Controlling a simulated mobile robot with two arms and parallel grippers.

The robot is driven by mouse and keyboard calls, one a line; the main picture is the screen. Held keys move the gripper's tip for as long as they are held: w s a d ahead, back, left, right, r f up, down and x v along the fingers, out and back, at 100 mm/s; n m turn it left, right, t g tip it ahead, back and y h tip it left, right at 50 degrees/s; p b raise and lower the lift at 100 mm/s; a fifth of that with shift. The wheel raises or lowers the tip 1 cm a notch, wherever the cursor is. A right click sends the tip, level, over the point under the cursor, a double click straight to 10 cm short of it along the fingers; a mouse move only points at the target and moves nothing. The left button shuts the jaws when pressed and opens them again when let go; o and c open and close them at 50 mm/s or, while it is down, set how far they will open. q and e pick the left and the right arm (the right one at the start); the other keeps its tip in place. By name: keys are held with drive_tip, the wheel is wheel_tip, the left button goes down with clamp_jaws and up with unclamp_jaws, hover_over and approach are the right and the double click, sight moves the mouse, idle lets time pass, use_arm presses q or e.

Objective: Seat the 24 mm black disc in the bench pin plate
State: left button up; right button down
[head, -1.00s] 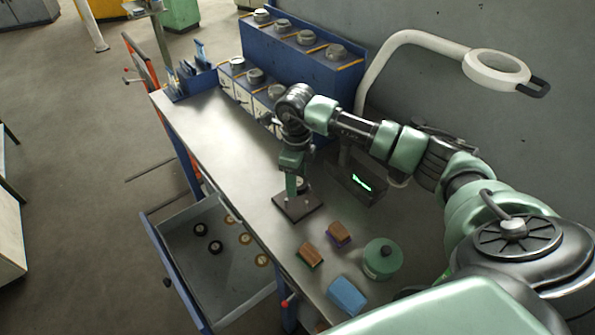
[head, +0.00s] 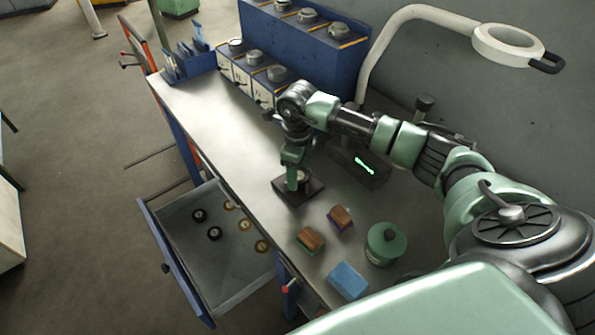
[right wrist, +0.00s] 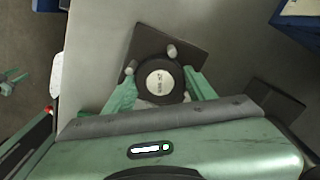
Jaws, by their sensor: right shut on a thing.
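My right gripper (head: 297,183) points down over the dark bench pin plate (head: 283,197). In the right wrist view its two green fingers (right wrist: 160,88) are shut on the sides of a black disc (right wrist: 147,68) with a pale, marked centre. The pin plate (right wrist: 196,47) lies behind the disc there. One pin (right wrist: 171,50) shows just beyond the disc's edge and another (right wrist: 130,67) at its left edge. Whether the disc touches the plate, I cannot tell. My left gripper is in neither view.
An open drawer (head: 222,275) holds several black and brass-coloured discs. Two brown-topped blocks (head: 310,240), a green round tin (head: 385,243) and a blue block (head: 347,281) stand near the plate. A dark box with a green display (head: 366,170) is to its right.

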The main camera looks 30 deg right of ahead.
drive_tip(key=shift+b, duration=0.3)
idle(1.0)
drive_tip(key=shift+f+b, duration=0.45)
drive_tip(key=c, duration=0.8)
unclamp_jaws()
wheel_tip(320, 180, up, 11)
drive_tip(key=p, duration=0.6)
drive_tip(key=shift+p, duration=0.3)
drive_tip(key=shift+s+a+f, duration=0.1)
drive_tip(key=shift+f, duration=0.05)
